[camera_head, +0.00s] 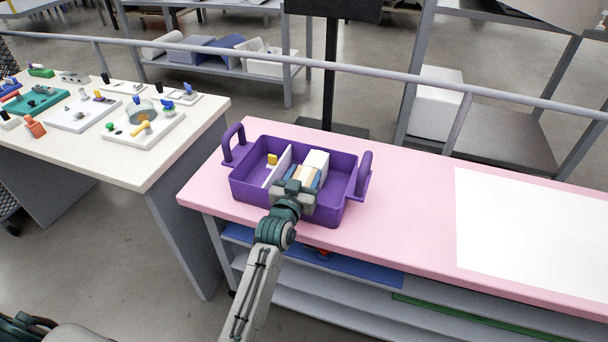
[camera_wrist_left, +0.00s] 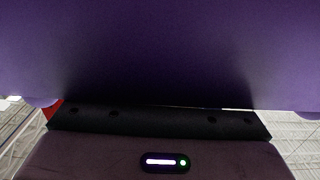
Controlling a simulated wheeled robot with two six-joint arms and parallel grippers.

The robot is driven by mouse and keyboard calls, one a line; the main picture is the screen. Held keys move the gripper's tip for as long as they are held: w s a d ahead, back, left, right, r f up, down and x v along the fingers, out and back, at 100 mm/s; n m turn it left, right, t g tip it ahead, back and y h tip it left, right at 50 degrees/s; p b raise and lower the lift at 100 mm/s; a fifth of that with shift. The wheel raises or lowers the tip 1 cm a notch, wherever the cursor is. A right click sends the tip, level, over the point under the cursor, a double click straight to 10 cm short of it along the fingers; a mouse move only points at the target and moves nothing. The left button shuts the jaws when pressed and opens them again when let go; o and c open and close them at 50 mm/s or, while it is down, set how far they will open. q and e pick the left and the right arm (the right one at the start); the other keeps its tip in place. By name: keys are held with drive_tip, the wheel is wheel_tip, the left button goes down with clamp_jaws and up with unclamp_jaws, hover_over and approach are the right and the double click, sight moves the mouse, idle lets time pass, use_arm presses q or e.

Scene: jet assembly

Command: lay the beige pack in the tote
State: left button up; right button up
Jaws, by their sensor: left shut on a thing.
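The purple tote (camera_head: 252,185) stands on the pink table with a raised handle at each end. A white divider (camera_head: 279,166) splits its inside. My left gripper (camera_head: 304,178) reaches over the tote's near wall into the compartment right of the divider. It is shut on the beige pack (camera_head: 306,175), which shows between the blue-tipped fingers. The pack's lower part is hidden, so I cannot tell whether it touches the tote floor. In the left wrist view the tote's purple wall (camera_wrist_left: 160,45) fills most of the picture and hides the fingers. My right gripper is not in view.
A white box (camera_head: 316,159) stands behind the pack in the same compartment. A small yellow item (camera_head: 272,160) is in the left compartment. A white sheet (camera_head: 530,225) lies on the pink table (camera_head: 410,195) at right. A cream table (camera_head: 140,165) at left holds several parts.

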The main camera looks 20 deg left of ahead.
use_arm(q)
drive_tip(key=o, duration=1)
drive_tip(key=shift+f, duration=0.25)
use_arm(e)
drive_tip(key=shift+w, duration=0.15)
use_arm(q)
drive_tip(key=shift+o, duration=0.2)
drive_tip(key=shift+r+p, duration=0.3)
drive_tip(key=shift+r, duration=0.25)
drive_tip(key=s+b, duration=0.2)
drive_tip(key=s, duration=1)
drive_tip(key=shift+a+r, duration=0.2)
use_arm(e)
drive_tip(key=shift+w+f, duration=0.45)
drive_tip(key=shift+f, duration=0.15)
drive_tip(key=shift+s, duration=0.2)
